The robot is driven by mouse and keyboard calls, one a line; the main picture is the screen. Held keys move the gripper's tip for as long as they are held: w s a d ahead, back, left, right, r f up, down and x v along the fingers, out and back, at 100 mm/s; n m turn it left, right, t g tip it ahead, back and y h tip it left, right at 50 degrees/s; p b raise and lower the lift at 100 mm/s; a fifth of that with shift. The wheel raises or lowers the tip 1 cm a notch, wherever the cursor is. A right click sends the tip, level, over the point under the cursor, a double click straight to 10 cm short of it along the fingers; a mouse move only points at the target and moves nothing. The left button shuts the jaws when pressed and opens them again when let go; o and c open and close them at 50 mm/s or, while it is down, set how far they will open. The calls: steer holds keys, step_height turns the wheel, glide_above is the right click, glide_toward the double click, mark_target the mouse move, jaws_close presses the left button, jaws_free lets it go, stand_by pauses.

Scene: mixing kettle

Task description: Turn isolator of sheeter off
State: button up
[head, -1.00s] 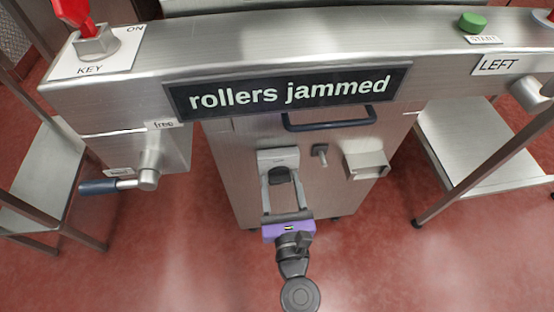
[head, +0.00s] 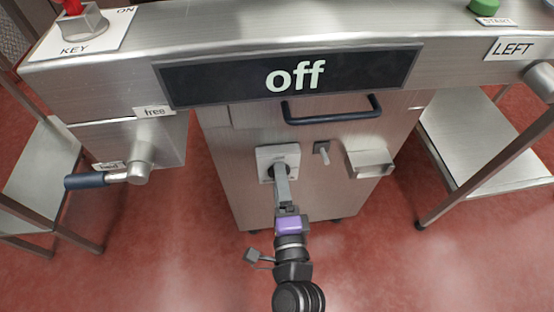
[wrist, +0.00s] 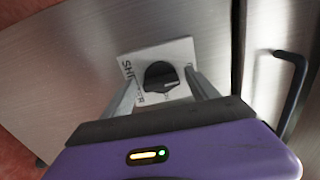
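The sheeter isolator is a black rotary knob (wrist: 161,76) on a pale square plate (head: 265,153) on the front of the steel cabinet. The plate's label is partly covered in the wrist view. My gripper (wrist: 163,80) has one finger on each side of the knob, with gaps showing in the wrist view, so it looks open around it. In the head view my gripper (head: 281,172) is seen edge-on and hides part of the knob. The display (head: 290,76) above reads "off".
A dark bar handle (head: 332,117) sits above the isolator. A small lever (head: 322,152) and a steel box (head: 369,160) are to its right. A blue-handled lever (head: 88,180) is at left. Steel shelves stand on both sides.

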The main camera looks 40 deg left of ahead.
steer(key=shift+s, duration=0.1)
steer(key=b+v, duration=0.2)
steer(key=v, duration=0.5)
steer(key=shift+b, duration=0.35)
stand_by(0.5)
